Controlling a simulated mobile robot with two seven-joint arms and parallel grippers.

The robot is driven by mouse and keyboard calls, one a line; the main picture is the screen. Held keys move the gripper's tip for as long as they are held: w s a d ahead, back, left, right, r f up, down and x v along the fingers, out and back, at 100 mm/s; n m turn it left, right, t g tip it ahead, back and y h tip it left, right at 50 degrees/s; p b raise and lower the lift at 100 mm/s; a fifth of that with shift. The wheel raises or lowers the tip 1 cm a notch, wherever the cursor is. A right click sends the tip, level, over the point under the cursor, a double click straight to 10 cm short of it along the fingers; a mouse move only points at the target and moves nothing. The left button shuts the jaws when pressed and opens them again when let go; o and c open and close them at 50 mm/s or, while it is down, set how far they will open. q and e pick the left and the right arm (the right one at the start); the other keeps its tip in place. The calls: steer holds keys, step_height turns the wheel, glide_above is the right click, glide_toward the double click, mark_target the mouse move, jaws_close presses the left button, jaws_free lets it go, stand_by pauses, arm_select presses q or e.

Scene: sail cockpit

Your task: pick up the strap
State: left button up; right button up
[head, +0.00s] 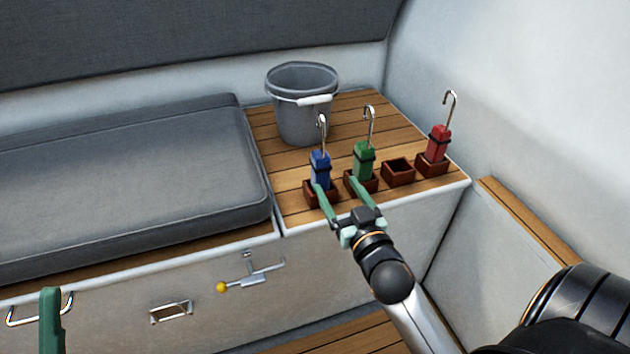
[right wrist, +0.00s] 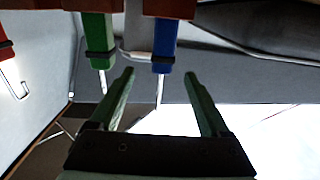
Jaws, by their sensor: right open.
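Three rolled straps with metal hooks stand upright in small brown wooden holders on the slatted locker top: blue (head: 320,164), green (head: 364,160) and red (head: 438,145). My right gripper (head: 335,184) is open and empty in front of the blue and green straps. In the head view its left finger overlaps the blue strap's holder and its right finger the green one's. In the right wrist view, which looks upside down, the blue strap (right wrist: 163,52) lies between the fingertips (right wrist: 160,74), and the green strap (right wrist: 99,42) is left of them. Only one finger of my left gripper (head: 50,318) shows.
An empty holder (head: 397,171) sits between the green and red straps. A grey bucket (head: 302,115) stands behind the blue strap. A grey cushion (head: 130,185) lies to the left. A white wall rises right.

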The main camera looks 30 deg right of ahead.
mark_target(324, 170)
steer(key=x, duration=0.4)
steer(key=shift+b, duration=0.4)
steer(key=x, duration=0.1)
steer(key=b+x, duration=0.1)
steer(key=x, duration=0.1)
steer(key=b+x, duration=0.1)
steer(key=shift+w+a+f, duration=0.15)
steer(key=shift+w+f, duration=0.05)
steer(key=shift+f, duration=0.1)
steer(key=shift+w, duration=0.55)
jaws_close()
steer(key=shift+r, duration=0.15)
